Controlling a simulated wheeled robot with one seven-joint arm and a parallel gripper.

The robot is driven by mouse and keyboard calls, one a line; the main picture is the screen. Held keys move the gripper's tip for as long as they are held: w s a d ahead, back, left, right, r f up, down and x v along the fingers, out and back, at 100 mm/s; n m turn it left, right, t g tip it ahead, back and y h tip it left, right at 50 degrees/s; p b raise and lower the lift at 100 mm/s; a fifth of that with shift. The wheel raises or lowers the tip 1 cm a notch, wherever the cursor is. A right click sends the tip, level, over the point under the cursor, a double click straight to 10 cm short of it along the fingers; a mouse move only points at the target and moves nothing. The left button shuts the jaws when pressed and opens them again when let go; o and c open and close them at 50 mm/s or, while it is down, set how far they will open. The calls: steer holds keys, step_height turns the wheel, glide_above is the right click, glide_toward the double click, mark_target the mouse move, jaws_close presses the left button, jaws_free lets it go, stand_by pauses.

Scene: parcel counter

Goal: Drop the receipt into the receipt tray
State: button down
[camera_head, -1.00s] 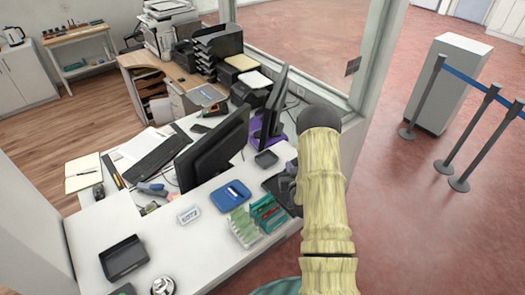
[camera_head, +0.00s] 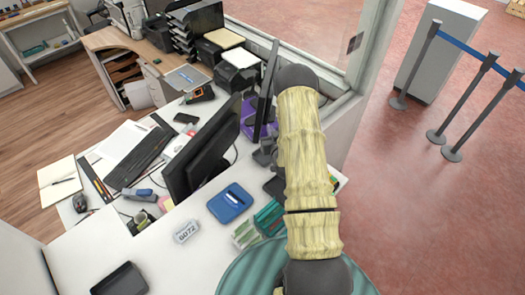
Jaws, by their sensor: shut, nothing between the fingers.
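My gripper (camera_head: 265,153) shows only in part, as a small grey shape just left of my pale-sleeved arm, low over the counter behind the blue tray; the arm hides the rest. It is shut, with nothing seen in it. I cannot make out a receipt. A black shallow tray (camera_head: 120,279) lies empty at the lower left of the counter. A blue tray (camera_head: 230,203) with a dark and white item in it lies near the middle. I cannot tell which tray is the receipt tray.
A dark monitor (camera_head: 203,150) rises close left of my gripper. The white counter (camera_head: 85,240) is clear between the block and the black tray.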

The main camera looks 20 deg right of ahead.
steer(key=shift+s+r, duration=0.15)
steer(key=shift+s, duration=0.05)
steer(key=shift+f+b, duration=1.6)
steer(key=shift+f, duration=1.45)
steer(key=c, duration=1.6)
jaws_free()
steer(key=shift+c, duration=0.2)
